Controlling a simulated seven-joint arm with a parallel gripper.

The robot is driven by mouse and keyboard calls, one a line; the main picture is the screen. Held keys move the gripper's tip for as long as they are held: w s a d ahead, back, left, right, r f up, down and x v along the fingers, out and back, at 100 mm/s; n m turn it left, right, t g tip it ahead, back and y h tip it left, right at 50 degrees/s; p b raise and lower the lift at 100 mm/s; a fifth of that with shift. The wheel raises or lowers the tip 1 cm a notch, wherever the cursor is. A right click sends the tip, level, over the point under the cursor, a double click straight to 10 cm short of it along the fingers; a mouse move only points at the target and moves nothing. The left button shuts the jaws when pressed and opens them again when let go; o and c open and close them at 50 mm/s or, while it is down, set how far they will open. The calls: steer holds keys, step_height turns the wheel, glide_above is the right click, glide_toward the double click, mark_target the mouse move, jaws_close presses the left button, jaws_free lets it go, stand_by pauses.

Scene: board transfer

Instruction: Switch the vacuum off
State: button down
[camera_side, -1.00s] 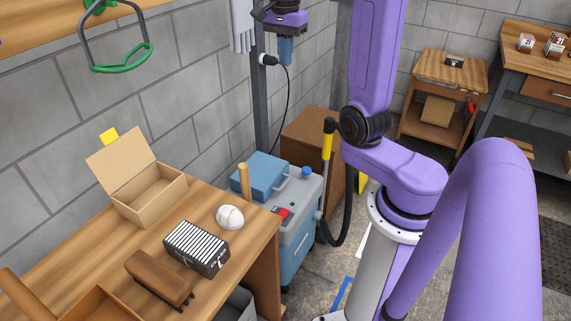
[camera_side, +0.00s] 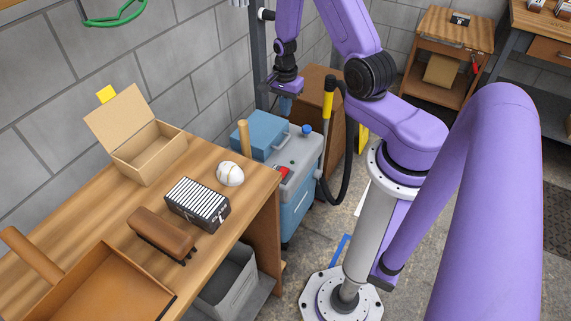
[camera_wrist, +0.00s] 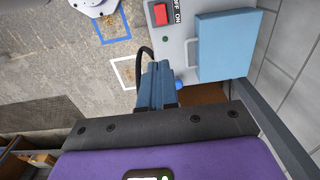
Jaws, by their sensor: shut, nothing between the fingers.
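The vacuum (camera_side: 297,205) is a grey-topped blue cabinet standing on the floor beyond the workbench's right end. Its red switch (camera_side: 283,171) is on the top; it also shows in the wrist view (camera_wrist: 160,14), beside an OFF/ON label. I cannot tell which way the switch is set. My gripper (camera_side: 285,106) has blue fingers and is shut and empty, pointing down above the far end of the vacuum, apart from the switch. In the wrist view my gripper's fingers (camera_wrist: 156,84) lie together below the switch and left of the blue box.
A blue box (camera_side: 259,134) sits on the vacuum, with a blue knob (camera_side: 306,129) nearby. A yellow-gripped hose (camera_side: 328,100) stands at its right. A wooden post (camera_side: 243,136) rises near the workbench (camera_side: 262,185), which holds an open carton (camera_side: 147,150) and a white ball (camera_side: 229,174).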

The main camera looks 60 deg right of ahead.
glide_above(285, 170)
steer(key=shift+f, duration=5.95)
step_height(285, 170, down, 14)
steer(key=shift+d, duration=0.1)
steer(key=shift+f, duration=0.25)
